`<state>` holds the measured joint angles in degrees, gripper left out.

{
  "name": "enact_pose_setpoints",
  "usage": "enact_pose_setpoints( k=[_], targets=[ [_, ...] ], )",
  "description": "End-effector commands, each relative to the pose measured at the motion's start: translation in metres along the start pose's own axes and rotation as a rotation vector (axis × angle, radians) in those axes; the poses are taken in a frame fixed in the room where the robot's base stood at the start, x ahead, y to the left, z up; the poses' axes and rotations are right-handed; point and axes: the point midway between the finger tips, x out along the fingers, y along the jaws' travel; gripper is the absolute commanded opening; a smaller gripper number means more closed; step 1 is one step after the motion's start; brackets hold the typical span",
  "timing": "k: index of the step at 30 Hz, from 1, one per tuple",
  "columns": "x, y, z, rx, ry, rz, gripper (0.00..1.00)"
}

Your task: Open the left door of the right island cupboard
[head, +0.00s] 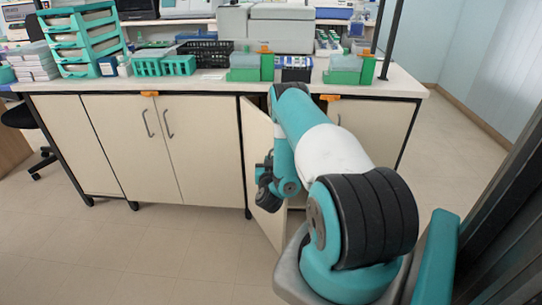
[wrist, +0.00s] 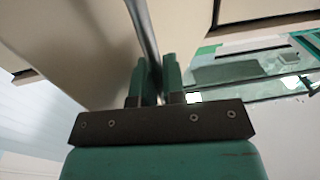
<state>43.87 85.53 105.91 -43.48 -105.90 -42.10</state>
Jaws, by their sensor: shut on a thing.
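The right island cupboard's left door (head: 262,150) stands ajar in the head view, swung out toward me from its left edge. The wrist view shows this cream door (wrist: 85,55) close in front of my gripper. My gripper (wrist: 155,78) is shut on the door's grey bar handle (wrist: 143,30), which runs between the two green fingers. In the head view my gripper (head: 266,185) is at the door, and its fingertips are hard to make out. My arm hides most of the cupboard opening. The right door (head: 365,125) looks closed, partly behind my arm.
The left cupboard's two doors (head: 120,150) are closed. The white worktop (head: 215,83) above carries green racks, trays and equipment. A dark chair (head: 25,120) stands at far left. The tiled floor (head: 160,250) in front is clear.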

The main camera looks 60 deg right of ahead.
Motion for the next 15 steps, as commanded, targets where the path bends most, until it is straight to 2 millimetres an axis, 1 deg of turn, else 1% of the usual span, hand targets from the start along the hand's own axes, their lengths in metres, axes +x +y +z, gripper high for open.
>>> enact_pose_setpoints(
  k=[11,12,14,15],
  targets=[
    [-0.0043,0.0030,0.0004,-0.009,-0.003,0.012,0.00],
    [-0.0045,0.0029,0.0006,-0.009,-0.004,0.012,0.15],
    [-0.0046,0.0024,0.0008,-0.008,-0.005,0.010,0.29],
    [-0.0045,0.0020,0.0009,-0.007,-0.005,0.009,0.33]
  ],
)
